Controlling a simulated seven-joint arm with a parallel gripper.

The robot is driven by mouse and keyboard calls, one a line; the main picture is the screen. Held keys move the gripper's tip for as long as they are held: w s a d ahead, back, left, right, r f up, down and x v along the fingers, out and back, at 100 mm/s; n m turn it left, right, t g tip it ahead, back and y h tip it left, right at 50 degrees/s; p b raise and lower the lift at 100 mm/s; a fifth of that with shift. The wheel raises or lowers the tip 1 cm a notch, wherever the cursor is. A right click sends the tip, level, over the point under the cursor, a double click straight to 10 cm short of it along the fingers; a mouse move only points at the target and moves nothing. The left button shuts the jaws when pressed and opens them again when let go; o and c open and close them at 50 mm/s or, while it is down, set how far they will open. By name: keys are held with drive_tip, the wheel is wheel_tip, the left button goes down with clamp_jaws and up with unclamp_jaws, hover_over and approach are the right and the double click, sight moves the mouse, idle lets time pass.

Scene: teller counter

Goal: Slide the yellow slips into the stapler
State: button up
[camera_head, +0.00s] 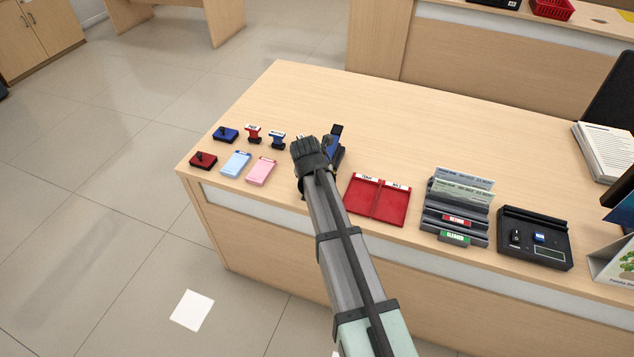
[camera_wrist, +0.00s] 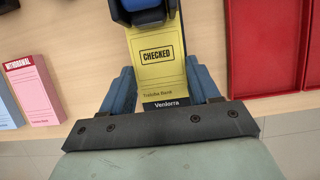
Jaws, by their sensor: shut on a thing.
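The yellow slips (camera_wrist: 167,73) lie between the two blue fingers of my gripper (camera_wrist: 165,88) in the wrist view. They bear a boxed CHECKED stamp and a dark Venlorra strip at the near end. My gripper is shut on them. The blue and black stapler (camera_wrist: 140,12) is at the top of the wrist view, and the slips' far end meets it and passes out of sight there. I cannot tell how deep the slips sit. In the head view the stapler (camera_head: 336,140) shows just beyond my wrist; my arm hides the slips.
A red two-part tray (camera_head: 377,199) lies to the right, with a slotted rack (camera_head: 456,207) and a black device (camera_head: 535,238) beyond. A pink pad (camera_head: 261,171), a blue pad (camera_head: 235,163), stamps (camera_head: 254,133) and ink pads (camera_head: 203,160) lie left. The counter behind is clear.

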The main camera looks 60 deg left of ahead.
drive_tip(key=o, duration=1.2)
drive_tip(key=shift+r, duration=0.1)
drive_tip(key=shift+r, duration=3.45)
